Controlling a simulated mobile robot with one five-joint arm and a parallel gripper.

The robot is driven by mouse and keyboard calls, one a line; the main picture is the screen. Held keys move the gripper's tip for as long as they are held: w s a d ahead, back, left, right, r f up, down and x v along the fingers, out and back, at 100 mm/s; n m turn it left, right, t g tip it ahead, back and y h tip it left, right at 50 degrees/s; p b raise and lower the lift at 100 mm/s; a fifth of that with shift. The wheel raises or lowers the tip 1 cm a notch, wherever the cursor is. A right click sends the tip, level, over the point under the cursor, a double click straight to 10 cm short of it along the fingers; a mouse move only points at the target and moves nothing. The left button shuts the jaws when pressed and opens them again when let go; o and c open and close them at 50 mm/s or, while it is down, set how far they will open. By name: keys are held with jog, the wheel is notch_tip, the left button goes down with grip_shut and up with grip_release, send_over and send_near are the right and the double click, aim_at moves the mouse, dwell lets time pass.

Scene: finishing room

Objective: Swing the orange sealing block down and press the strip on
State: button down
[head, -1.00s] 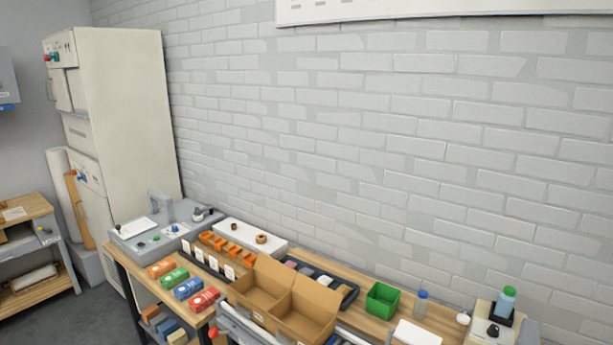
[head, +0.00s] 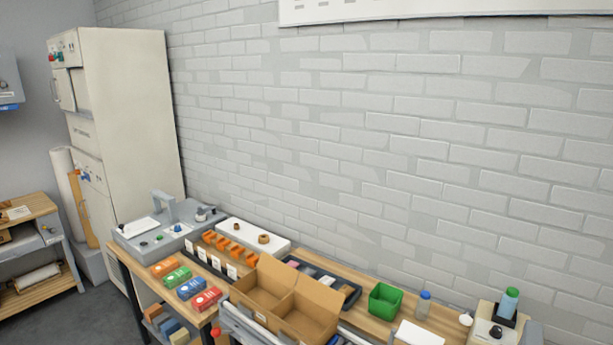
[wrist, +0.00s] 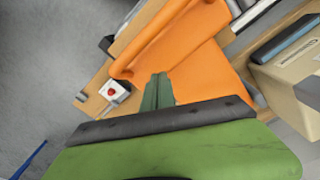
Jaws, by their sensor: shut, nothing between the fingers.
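A large orange block (wrist: 203,68) fills the upper middle of the wrist view, with a rounded edge along its left side. It looks like the sealing block; its tilt is hard to judge from this angle. My gripper (wrist: 158,78) is shut and empty, its two dark green fingers together and pointing at the orange block. The fingertips overlap the block's lower edge in the picture; I cannot tell whether they touch it. I cannot make out the strip. Neither my gripper nor the large orange block can be picked out in the head view.
A red button on a white box (wrist: 120,98) is left of my fingers. A cardboard box (wrist: 290,80) is close on the right. In the head view, an open carton (head: 265,295), green bin (head: 385,302), bottle (head: 423,305) and grey machine (head: 165,235) crowd the bench along the wall.

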jog(key=shift+f+b, duration=0.85)
dwell(0.5)
jog(key=shift+r, duration=0.2)
dwell(0.6)
notch_tip(320, 180, up, 7)
jog(key=p, duration=0.7)
jog(key=shift+f, duration=0.15)
